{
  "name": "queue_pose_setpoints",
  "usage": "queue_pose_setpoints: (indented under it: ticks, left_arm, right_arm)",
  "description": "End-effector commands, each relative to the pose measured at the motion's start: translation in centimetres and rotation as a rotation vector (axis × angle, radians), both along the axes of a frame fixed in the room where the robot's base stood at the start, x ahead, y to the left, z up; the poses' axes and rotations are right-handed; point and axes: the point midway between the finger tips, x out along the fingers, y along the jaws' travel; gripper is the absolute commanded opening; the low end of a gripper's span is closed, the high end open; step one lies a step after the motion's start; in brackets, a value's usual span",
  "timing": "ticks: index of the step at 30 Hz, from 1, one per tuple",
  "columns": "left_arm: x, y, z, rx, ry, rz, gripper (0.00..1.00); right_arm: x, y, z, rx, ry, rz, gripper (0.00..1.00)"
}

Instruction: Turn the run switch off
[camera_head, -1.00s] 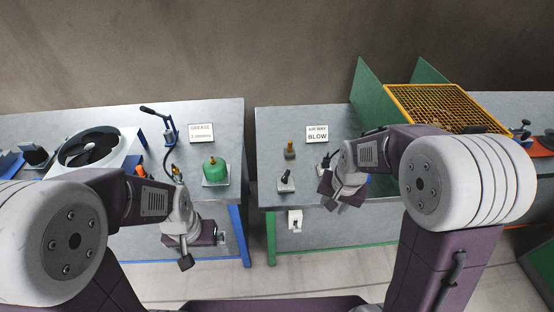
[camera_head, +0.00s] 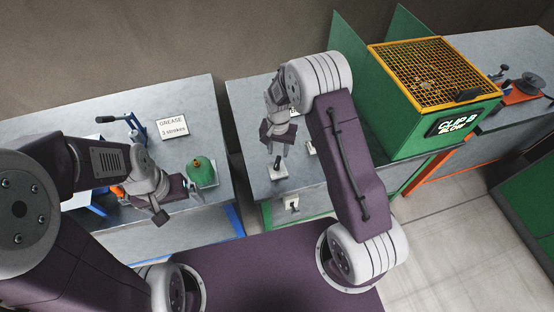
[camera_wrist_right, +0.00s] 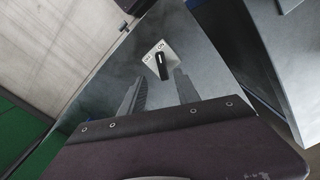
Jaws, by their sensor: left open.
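The switch (camera_wrist_right: 162,67) has a black knob on a white plate marked OFF and ON in the right wrist view. I cannot tell which mark the knob points to. In the head view a dark-handled switch on a white plate (camera_head: 277,170) stands near the front edge of the middle table, just below my right gripper (camera_head: 276,147). In the right wrist view the two fingers of my right gripper (camera_wrist_right: 158,92) are apart with nothing between them; the knob shows beyond the gap. My left gripper (camera_head: 180,200) is open beside the green grease can (camera_head: 201,172).
A GREASE sign (camera_head: 172,126) and a blue hand pump (camera_head: 138,132) are on the left table. A small white box (camera_head: 291,203) hangs on the middle table's front.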

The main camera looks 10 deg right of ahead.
Motion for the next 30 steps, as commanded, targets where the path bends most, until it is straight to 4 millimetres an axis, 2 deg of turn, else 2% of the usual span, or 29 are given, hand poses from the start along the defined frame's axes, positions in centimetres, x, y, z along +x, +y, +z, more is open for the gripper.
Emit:
queue_pose_setpoints:
  ticks: [9, 12, 16, 23, 27, 30]
  left_arm:
    - [0.0, 0.0, 1.4, 0.0, 0.0, 0.0, 1.0]
    - [0.0, 0.0, 1.6, 0.0, -0.001, 0.0, 1.0]
    - [0.0, 0.0, 1.7, 0.0, 0.0, 0.0, 1.0]
    - [0.0, 0.0, 1.6, 0.0, 0.0, 0.0, 1.0]
    - [0.0, 0.0, 1.6, 0.0, 0.0, 0.0, 1.0]
    - [0.0, 0.0, 1.6, 0.0, 0.0, 0.0, 1.0]
  right_arm:
    - [-0.1, 0.0, -6.1, 0.001, 0.004, 0.0, 0.38]
    - [0.0, 0.0, -7.5, 0.001, 0.002, 0.0, 0.38]
    - [0.0, 0.0, -8.4, 0.001, 0.0, 0.0, 0.38]
    - [0.0, 0.0, -8.5, 0.002, -0.001, 0.0, 0.38]
    - [0.0, 0.0, -8.5, 0.002, -0.001, 0.0, 0.0]
    - [0.1, 0.0, -8.5, 0.002, -0.001, 0.0, 0.0]
